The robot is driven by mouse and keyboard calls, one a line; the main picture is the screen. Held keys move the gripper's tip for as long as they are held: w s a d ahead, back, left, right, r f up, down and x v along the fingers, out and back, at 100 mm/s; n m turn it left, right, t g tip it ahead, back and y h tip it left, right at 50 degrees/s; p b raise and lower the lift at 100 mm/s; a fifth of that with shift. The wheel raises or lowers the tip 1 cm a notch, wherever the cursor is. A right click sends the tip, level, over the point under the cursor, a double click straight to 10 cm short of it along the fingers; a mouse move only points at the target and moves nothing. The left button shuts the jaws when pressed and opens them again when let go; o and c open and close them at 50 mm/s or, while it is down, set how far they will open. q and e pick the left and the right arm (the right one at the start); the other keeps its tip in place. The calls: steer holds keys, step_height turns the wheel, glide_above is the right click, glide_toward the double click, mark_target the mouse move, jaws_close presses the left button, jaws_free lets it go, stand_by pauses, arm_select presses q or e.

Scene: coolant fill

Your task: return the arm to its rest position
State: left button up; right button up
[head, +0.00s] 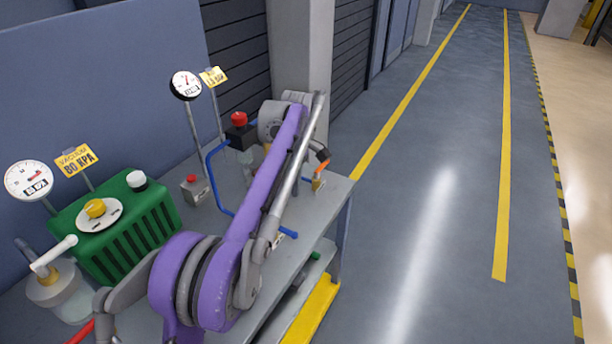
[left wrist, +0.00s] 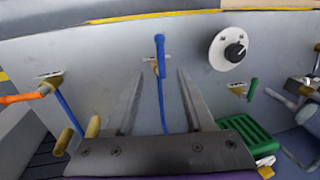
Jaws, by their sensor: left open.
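My left arm crosses the head view from the lower left, its purple forearm (head: 262,185) reaching up over the grey bench (head: 225,215). Its wrist is near the bench's far end; its gripper is largely hidden there. In the left wrist view my left gripper (left wrist: 160,75) has its two grey fingers well apart. A blue hose with a thicker upright blue end (left wrist: 160,50) shows between and beyond the fingers; I cannot tell the distance. No object is held between the fingers. My right gripper does not show.
On the bench stand a green ribbed unit (head: 125,235), a white gauge (head: 29,181), a second gauge (head: 186,85), a red-button box (head: 196,190) and a glass jar (head: 70,300). An orange-handled piece (head: 322,167) lies near the right edge. The floor (head: 430,200) to the right is clear.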

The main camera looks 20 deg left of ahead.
arm_select(q)
steer(key=s+d+m+t, duration=0.4)
steer(key=s+d+m, duration=0.45)
steer(key=s, duration=0.35)
steer(key=s+d+f+m+t+p, duration=0.1)
steer(key=s+d+f+m+t, duration=0.2)
steer(key=s+f+m, duration=0.5)
steer(key=s+d+f, duration=0.1)
steer(key=s+f, duration=0.1)
steer(key=s, duration=0.4)
steer(key=shift+m+t+p, duration=0.3)
steer(key=shift+m, duration=0.05)
